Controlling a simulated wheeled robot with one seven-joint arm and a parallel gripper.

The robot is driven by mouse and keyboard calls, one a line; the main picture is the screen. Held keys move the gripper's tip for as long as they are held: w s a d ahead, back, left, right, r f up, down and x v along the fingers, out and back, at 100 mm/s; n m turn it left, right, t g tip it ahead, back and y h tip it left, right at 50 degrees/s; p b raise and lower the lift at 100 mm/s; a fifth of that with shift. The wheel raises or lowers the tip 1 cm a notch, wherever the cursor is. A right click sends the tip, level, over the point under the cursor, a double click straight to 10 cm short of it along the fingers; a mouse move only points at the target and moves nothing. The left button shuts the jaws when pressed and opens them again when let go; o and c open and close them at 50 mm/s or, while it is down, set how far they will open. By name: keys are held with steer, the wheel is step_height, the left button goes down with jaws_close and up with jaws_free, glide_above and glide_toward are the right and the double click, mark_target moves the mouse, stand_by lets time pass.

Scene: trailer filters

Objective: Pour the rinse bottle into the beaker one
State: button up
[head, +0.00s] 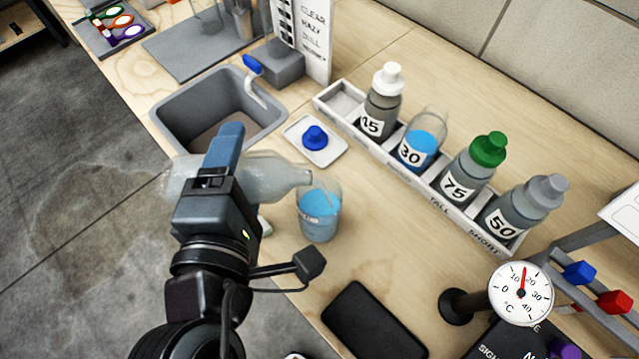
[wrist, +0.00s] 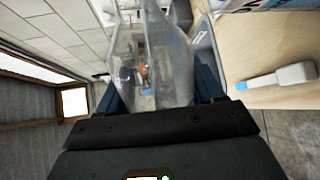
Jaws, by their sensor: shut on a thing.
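The rinse bottle (head: 275,177), clear and uncapped, lies nearly level in the air. My gripper (head: 222,160) is shut around its body. The bottle's neck points right, and its mouth is at the rim of a clear beaker (head: 320,228), on the rim's left side. The beaker stands upright on the bench and holds blue liquid. I cannot make out a stream between them. In the wrist view the bottle (wrist: 165,65) fills the space between my blue fingers. My gripper hides part of the bottle in the head view. A blue cap (head: 315,137) rests on a small white tray (head: 322,156).
A white rack (head: 437,205) behind the beaker holds labelled bottles, 15, 75 and 50, and a glass marked 30 with blue liquid. A sink (head: 165,115) lies at the back left. A dark slab (head: 373,320) and a dial thermometer (head: 521,293) are at the front right.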

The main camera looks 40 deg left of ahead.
mark_target(240, 179)
steer(key=shift+r, duration=0.1)
stand_by(0.4)
steer(key=shift+s+a+f+n+t+b, duration=0.1)
steer(key=shift+f+n+t+b, duration=0.05)
steer(key=shift+f+n+b, duration=0.3)
steer(key=shift+s+a+f+n+t+b, duration=0.1)
steer(key=shift+f+n+t+b, duration=0.1)
steer(key=shift+f+n, duration=0.35)
steer(key=shift+r+h+p, duration=0.2)
steer(key=shift+h+p, duration=0.1)
steer(key=shift+p, duration=0.1)
steer(key=shift+f, duration=0.1)
steer(key=shift+n, duration=0.3)
